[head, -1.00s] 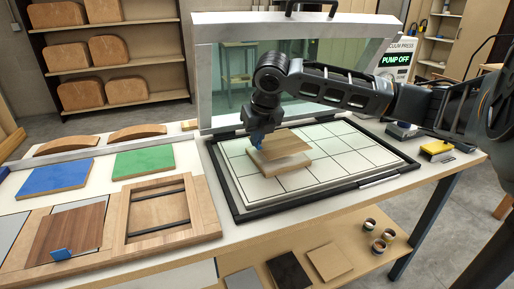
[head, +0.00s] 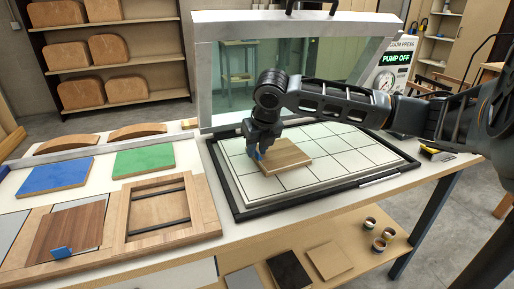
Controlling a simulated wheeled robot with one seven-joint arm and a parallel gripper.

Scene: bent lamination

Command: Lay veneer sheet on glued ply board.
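The light-brown wood veneer sheet (head: 290,156) lies on or just over the ply board on the white gridded press bed. I see no clear gap between them, and the sheet hides most of the board. A blue tab (head: 257,154) shows at the sheet's left end. My gripper (head: 257,151) points down at that end, its fingertips at the tab, and appears shut on it. The small fingers partly hide the tab.
The vacuum press (head: 231,208) has its framed lid raised behind the bed; its display reads PUMP OFF (head: 396,58). To the left are a blue board (head: 55,176), a green board (head: 143,160), a wooden frame (head: 128,215) and a dark veneer (head: 70,229) with a blue tab.

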